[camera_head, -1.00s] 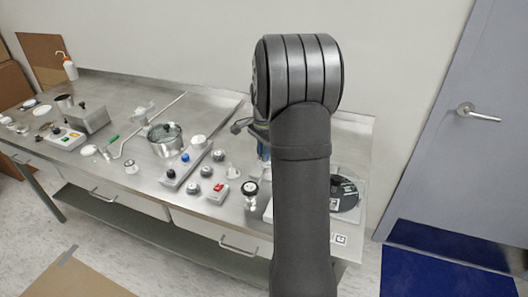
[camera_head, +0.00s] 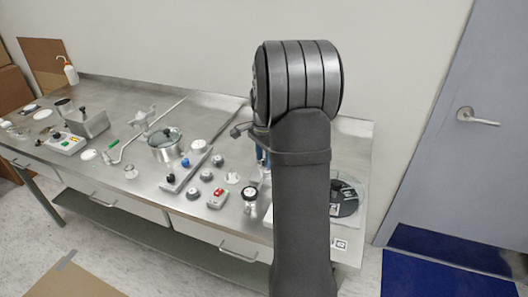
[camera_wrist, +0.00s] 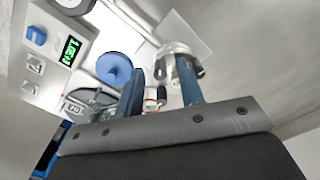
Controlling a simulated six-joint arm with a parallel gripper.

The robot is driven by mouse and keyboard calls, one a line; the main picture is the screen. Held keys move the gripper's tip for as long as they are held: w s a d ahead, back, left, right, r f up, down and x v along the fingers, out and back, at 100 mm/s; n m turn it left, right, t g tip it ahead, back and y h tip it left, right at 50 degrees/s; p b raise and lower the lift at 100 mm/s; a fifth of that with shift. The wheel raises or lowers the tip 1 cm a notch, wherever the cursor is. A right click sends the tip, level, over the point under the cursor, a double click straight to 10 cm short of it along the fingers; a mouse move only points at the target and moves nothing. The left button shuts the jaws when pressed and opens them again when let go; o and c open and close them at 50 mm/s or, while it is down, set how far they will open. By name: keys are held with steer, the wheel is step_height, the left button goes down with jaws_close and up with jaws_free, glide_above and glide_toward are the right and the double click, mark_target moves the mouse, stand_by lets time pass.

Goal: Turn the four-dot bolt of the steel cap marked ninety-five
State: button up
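My gripper's two blue fingers show in the wrist view (camera_wrist: 160,92), spread apart with a gap between them. A shiny steel fitting with lobes (camera_wrist: 178,50) is just past the right finger, partly covered by it; I cannot tell if they touch. I cannot read a ninety-five or make out a four-dot bolt on it. In the head view my arm hides most of the gripper; only a bit of blue (camera_head: 262,157) shows at its left edge, over the right part of the bench.
The steel bench (camera_head: 110,185) holds a glass-lidded pot (camera_head: 165,148), a red-switch box (camera_head: 218,198), a round gauge (camera_head: 250,194) and several small knobs. A blue round knob (camera_wrist: 114,68) and a green display (camera_wrist: 70,51) lie left of my fingers. A black disc (camera_head: 345,197) is at the bench's right end.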

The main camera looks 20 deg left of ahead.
step_height(320, 180, up, 17)
steer(key=shift+r, duration=0.2)
stand_by(0.5)
steer(key=s+f+m+t, duration=0.15)
steer(key=s+m, duration=0.25)
steer(key=m, duration=1.1)
steer(key=s+m+t, duration=0.3)
steer(key=m, duration=1.2)
steer(key=x, duration=1.7)
steer(key=shift+f, duration=0.15)
